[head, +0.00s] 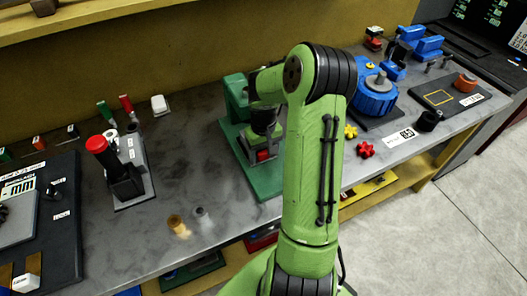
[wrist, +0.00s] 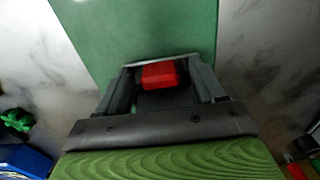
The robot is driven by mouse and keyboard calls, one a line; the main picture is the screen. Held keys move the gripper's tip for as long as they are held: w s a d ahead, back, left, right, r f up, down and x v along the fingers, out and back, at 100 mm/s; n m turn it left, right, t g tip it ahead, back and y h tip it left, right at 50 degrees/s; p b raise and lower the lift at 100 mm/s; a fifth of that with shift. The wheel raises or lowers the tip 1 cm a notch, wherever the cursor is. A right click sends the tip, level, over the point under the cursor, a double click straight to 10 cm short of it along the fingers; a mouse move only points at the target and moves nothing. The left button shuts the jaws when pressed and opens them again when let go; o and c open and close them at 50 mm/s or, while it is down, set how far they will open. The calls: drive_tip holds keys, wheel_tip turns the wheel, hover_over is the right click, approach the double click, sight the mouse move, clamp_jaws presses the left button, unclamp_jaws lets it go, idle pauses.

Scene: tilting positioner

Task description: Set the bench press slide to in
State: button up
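The bench press is the green machine (head: 236,95) on a green base plate (head: 262,182), partly hidden behind my arm in the head view. Its plate also fills the middle of the wrist view (wrist: 135,25). A red block (head: 263,155), apparently the slide's handle, is low at the front of the press. In the wrist view the red block (wrist: 159,76) lies between my gripper's fingers (wrist: 163,84), with dark gaps on both sides. My gripper looks open around it; contact is not visible. The slide's track is hidden, so its position cannot be told.
A black fixture with a red knob (head: 97,145) stands to the left. A blue rotary unit (head: 374,95) and yellow (head: 351,131) and red (head: 366,149) star knobs are to the right. Small brass (head: 178,225) and grey pieces lie near the front edge.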

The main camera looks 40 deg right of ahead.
wheel_tip(320, 180, up, 16)
drive_tip(key=p, duration=0.3)
